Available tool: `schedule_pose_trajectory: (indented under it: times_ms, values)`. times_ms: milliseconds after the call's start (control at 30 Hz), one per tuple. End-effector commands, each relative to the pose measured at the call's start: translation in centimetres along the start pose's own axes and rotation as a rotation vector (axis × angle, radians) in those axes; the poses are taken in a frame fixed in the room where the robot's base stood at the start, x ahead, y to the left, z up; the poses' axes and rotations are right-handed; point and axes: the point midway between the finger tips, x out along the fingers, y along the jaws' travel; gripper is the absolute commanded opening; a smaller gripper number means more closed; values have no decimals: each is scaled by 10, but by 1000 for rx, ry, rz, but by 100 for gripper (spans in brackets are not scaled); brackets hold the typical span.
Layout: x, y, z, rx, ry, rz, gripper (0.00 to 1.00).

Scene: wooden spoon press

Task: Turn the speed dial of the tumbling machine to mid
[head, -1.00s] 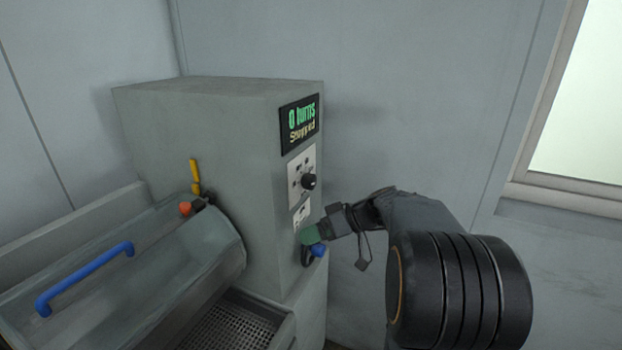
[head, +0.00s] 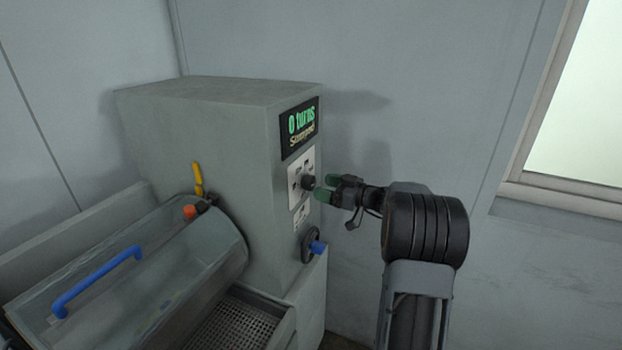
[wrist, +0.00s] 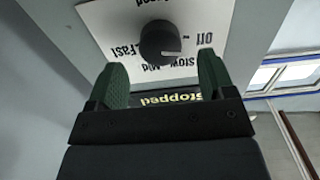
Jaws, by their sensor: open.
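The tumbling machine (head: 225,115) is a grey cabinet with a display (head: 299,126) that reads "0 turns" and "Stopped". Below the display, the black round speed dial (head: 308,182) sits on a white plate. In the wrist view the dial (wrist: 160,41) shows on its plate, upside down, with Off, Slow, Mid and Fast printed around it; I cannot tell its exact setting. My gripper (head: 328,188) has green fingertips and is just right of the dial, in front of the panel. In the wrist view my gripper (wrist: 162,85) is open and empty, its fingers apart, with the dial just beyond the gap between them.
A black wheel with a blue knob (head: 318,247) is lower on the same panel. A clear drum with a blue handle (head: 97,280) lies left of the cabinet, near a yellow lever (head: 198,178). The wall (head: 420,90) behind is bare, with a window (head: 575,130) at right.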

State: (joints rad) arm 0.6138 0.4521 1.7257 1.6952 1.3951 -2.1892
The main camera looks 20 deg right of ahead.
Motion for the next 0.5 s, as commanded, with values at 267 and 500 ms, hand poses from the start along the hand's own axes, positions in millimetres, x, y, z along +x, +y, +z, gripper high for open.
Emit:
schedule_pose_trajectory:
  times_ms: [267, 500]
  values:
    - [39, 0, -2, 1, 0, -1, 76]
    - [50, 0, 0, 0, -1, 0, 76]
